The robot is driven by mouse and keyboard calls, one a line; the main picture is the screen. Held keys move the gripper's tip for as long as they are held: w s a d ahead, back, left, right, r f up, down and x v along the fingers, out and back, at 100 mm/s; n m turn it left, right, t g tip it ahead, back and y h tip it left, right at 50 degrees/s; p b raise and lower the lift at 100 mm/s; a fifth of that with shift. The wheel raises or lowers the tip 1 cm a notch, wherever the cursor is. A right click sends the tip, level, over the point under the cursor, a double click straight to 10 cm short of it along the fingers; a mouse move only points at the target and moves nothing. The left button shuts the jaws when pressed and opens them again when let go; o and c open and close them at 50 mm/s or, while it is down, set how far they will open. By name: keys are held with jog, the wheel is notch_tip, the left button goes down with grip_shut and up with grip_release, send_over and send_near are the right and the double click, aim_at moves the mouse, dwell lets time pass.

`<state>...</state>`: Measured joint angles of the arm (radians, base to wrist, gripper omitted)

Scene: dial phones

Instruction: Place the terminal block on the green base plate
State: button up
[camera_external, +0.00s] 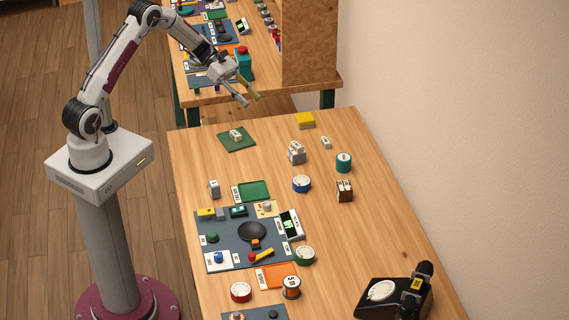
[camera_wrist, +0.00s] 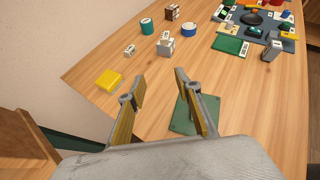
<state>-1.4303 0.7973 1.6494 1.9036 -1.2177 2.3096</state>
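A dark green base plate (camera_external: 225,142) lies near the far left end of the bench, with a small whitish block (camera_external: 236,134), likely the terminal block, on it. In the wrist view the plate (camera_wrist: 181,125) is partly behind my right finger, which hides the block. Similar pale blocks stand nearby: a larger grey-white one (camera_external: 297,153) and a small white one (camera_external: 326,142); I cannot tell for certain which is the terminal block. My gripper (camera_external: 251,99) is open and empty, raised beyond the bench's far edge; its spread fingers also show in the wrist view (camera_wrist: 159,80).
A yellow block (camera_external: 305,121) lies near the far edge. A teal spool (camera_external: 343,162), blue-white disc (camera_external: 301,184) and brown block (camera_external: 344,191) stand mid-bench. A second green plate (camera_external: 252,191) lies by the grey mat (camera_external: 225,257). A black phone (camera_external: 393,299) stands at front right.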

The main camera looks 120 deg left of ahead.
jog(key=w+d+r+n+y, duration=0.2)
jog(key=w+r+n+y, duration=0.55)
jog(key=w+r, duration=0.7)
jog(key=w+d+r+n+y, duration=0.1)
jog(key=w+d+r+n, duration=0.1)
jog(key=d+r+n, duration=0.9)
jog(key=s+d+n+g, duration=0.2)
jog(key=s+d+n, duration=0.25)
jog(key=d, duration=0.35)
jog(key=s+d+n+g, duration=0.1)
jog(key=s+d+n, duration=0.2)
jog(key=d+n, duration=0.4)
jog(key=s+d+f+n+g+h, duration=0.1)
jog(key=s+d+f+n+h, duration=0.2)
jog(key=s+d, duration=0.6)
jog(key=s+d+f+n+g+h, duration=0.2)
jog(key=s+d+f, duration=0.4)
jog(key=d, duration=0.8)
jog(key=s+n+h, duration=0.1)
jog(key=s, duration=0.1)
jog(key=shift+s+n+g, duration=0.3)
jog(key=shift+s+n, duration=0.1)
jog(key=shift+h, duration=0.25)
dwell(0.8)
